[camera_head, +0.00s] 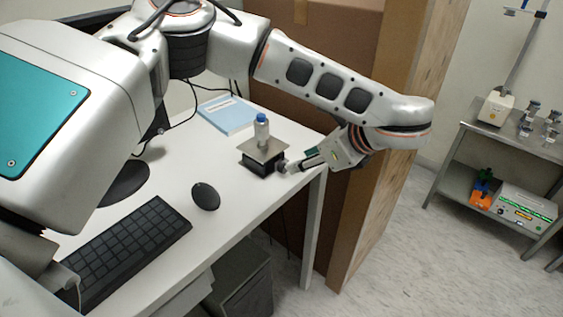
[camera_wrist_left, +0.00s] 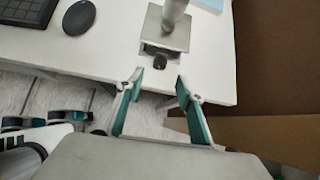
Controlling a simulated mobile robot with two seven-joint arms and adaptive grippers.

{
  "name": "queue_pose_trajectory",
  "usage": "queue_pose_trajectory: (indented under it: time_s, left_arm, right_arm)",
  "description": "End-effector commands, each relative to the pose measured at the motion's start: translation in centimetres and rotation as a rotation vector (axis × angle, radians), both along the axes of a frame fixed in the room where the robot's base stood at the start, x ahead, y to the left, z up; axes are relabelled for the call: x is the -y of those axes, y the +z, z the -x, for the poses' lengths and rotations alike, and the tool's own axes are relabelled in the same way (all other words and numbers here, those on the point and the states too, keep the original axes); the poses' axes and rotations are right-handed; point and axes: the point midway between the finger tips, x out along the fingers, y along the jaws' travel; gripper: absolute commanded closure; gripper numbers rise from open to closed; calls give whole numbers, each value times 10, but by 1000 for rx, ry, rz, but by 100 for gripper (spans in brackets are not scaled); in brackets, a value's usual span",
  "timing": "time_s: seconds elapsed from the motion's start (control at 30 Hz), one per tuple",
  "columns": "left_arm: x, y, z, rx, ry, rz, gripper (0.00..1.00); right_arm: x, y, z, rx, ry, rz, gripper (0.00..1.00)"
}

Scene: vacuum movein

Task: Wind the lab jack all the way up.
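The lab jack (camera_head: 263,150) stands near the far right end of the white desk. Its top plate sits low, close above the dark base. A clear bottle with a blue cap (camera_head: 262,128) stands upright on the plate. In the left wrist view the jack's plate (camera_wrist_left: 152,30) is at the top, with its dark knob (camera_wrist_left: 159,62) facing me. My left gripper (camera_head: 297,165) is at the jack's right side, by the knob. In the left wrist view my left gripper (camera_wrist_left: 159,77) is open, its fingertips short of the knob, one each side.
A mouse (camera_head: 205,196) and keyboard (camera_head: 125,248) lie on the desk (camera_head: 230,225) left of the jack. A blue book (camera_head: 228,115) lies behind it. A tall brown panel (camera_head: 310,110) stands behind the desk. A steel cart (camera_head: 470,150) with equipment is far right.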

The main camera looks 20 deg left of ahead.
Motion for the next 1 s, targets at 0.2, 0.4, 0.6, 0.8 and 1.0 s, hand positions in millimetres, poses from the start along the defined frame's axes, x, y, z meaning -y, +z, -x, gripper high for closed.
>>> queue_pose_trajectory:
  time_s: [0.2,0.4,0.6,0.8,1.0]
  left_arm:
    - [-18,-18,-6,-3,4,-1,63]
    - [-37,-40,-15,-4,3,0,63]
    - [-48,-52,-20,-2,2,0,63]
    - [-50,-55,-21,-2,0,0,63]
    - [-50,-55,-21,-2,0,0,84]
  right_arm:
    - [4,0,1,-5,1,8,60]
    - [4,5,1,-4,2,9,60]
    - [3,9,-1,2,1,7,60]
    - [2,12,-2,6,1,4,60]
    - [1,11,-1,5,0,2,60]
